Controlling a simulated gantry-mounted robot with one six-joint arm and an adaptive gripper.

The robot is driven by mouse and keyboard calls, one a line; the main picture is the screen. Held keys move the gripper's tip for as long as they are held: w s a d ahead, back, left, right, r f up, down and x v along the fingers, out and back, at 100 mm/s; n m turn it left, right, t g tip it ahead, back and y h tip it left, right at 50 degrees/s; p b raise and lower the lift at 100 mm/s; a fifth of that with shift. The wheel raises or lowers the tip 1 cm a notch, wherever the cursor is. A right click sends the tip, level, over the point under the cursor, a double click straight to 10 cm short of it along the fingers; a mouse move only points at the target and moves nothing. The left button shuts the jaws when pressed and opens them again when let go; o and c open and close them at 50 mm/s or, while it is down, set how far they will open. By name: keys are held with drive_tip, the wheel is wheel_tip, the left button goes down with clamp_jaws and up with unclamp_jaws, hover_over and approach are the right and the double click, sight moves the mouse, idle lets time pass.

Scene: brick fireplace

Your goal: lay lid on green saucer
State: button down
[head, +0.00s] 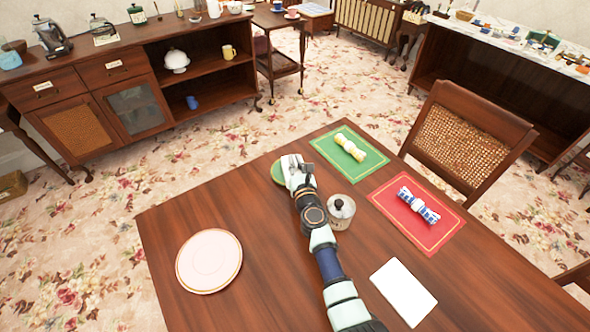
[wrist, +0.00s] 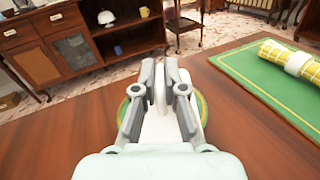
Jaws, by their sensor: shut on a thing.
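A white lid (wrist: 158,128) sits between the fingers of my gripper (wrist: 160,90), which is shut on its upright part. In the head view my gripper (head: 300,168) is near the far edge of the table. The green saucer (head: 277,173) lies there, mostly hidden by the lid and my gripper. In the wrist view the saucer's green and yellow rim (wrist: 203,108) shows on both sides below the fingers. The lid is over the saucer; I cannot tell whether they touch.
The table's left part is mostly clear.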

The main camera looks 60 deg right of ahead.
drive_tip(key=shift+r, duration=0.15)
drive_tip(key=c, duration=1.7)
unclamp_jaws()
drive_tip(key=shift+f, duration=0.2)
drive_tip(key=o, duration=0.5)
drive_tip(key=shift+c, duration=0.2)
drive_tip(key=shift+r, duration=0.1)
drive_tip(key=shift+a+r+p, duration=0.1)
drive_tip(key=shift+r+p, duration=0.05)
drive_tip(key=shift+p, duration=0.3)
drive_tip(key=p+v, duration=0.4)
drive_tip(key=v, duration=0.8)
drive_tip(key=shift+w, duration=0.1)
